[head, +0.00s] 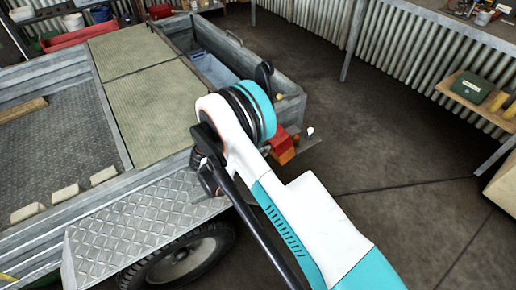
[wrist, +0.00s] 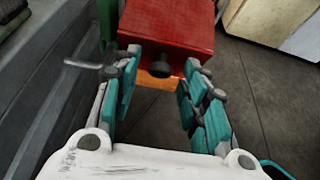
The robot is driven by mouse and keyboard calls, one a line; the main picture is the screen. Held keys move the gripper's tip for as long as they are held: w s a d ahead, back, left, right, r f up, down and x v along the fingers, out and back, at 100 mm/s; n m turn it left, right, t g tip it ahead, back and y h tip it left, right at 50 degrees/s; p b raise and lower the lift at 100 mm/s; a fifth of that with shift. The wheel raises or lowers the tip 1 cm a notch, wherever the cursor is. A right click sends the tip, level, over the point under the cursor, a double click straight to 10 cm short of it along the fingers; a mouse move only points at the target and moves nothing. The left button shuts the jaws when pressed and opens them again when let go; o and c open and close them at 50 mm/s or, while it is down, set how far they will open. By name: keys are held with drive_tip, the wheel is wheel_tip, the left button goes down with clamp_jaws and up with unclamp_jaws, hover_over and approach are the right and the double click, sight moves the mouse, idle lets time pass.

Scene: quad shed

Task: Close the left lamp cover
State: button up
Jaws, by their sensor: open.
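The lamp is a small red and orange unit on the trailer's rear right corner, partly behind my arm in the head view. Its red cover (head: 279,138) sits above an orange part (head: 286,155). In the wrist view the red cover (wrist: 168,22) fills the top middle, with a dark round knob (wrist: 163,68) on its near edge and orange showing below. I cannot tell how far the cover stands open. My gripper (wrist: 162,74) is open and empty, its teal fingers on either side of the knob. Contact is not clear. In the head view my arm hides the fingers.
The grey metal trailer (head: 290,97) lies to the left, with a tread-plate fender (head: 130,222) and a wheel (head: 185,262) below. A metal handle (wrist: 82,64) sticks out left of the gripper. Open floor (head: 390,150) lies right, with a workbench (head: 470,32) beyond.

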clamp_jaws()
